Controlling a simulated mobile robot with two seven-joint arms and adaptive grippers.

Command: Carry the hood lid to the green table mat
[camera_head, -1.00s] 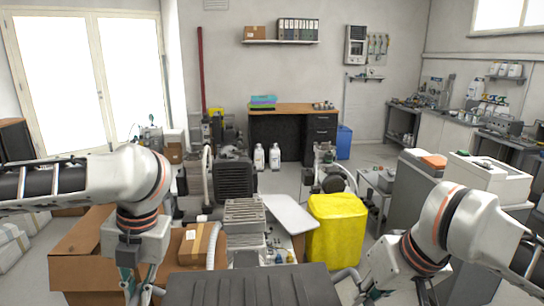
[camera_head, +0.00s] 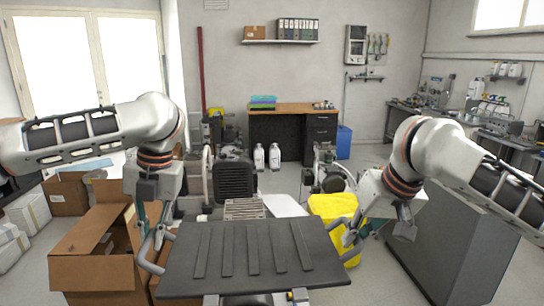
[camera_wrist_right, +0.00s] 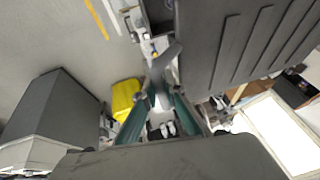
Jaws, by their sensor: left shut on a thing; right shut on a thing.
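The hood lid (camera_head: 255,280) is a dark grey panel with raised ribs and a handle at each side. It is held roughly level in front of me, low in the head view. My left gripper (camera_head: 152,246) is shut on its left handle. My right gripper (camera_head: 350,234) is shut on its right handle. The right wrist view also shows the lid (camera_wrist_right: 225,60) beside the right gripper's teal fingers (camera_wrist_right: 160,88). I cannot make out the green table mat in either view.
An open cardboard box (camera_head: 85,262) stands at the left. A yellow cover (camera_head: 333,207) lies beyond the lid's right side, and a grey cabinet (camera_head: 455,240) stands at the right. Compressor equipment (camera_head: 234,180) is behind the lid. A wooden-topped desk (camera_head: 282,109) stands by the back wall.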

